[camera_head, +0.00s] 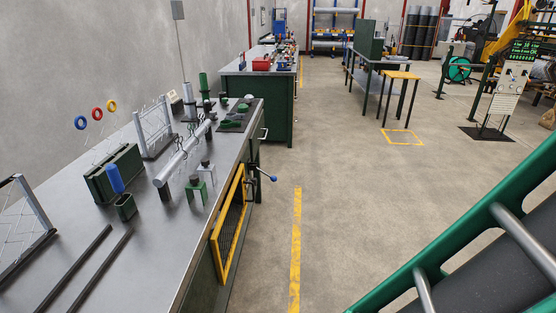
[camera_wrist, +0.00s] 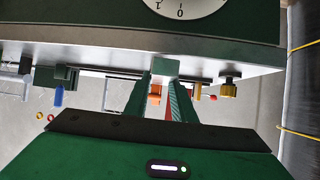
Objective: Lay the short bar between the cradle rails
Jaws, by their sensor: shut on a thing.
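My gripper (camera_wrist: 164,92) shows only in the wrist view, with its two green fingers reaching up the picture. I cannot tell whether this piece is an end of the short bar. In the head view, two long dark bars (camera_head: 75,266) lie side by side on the grey bench top (camera_head: 140,270) at the lower left, with a gap between them. They may be the cradle rails. No separate short bar is clearly seen.
The bench also holds a green block (camera_head: 112,178), a blue-handled tool (camera_head: 116,178), a grey rail (camera_head: 183,155) and wire mesh frames. A yellow mesh gate (camera_head: 230,222) hangs on its front. A green frame (camera_head: 465,237) fills the lower right. The aisle floor is clear.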

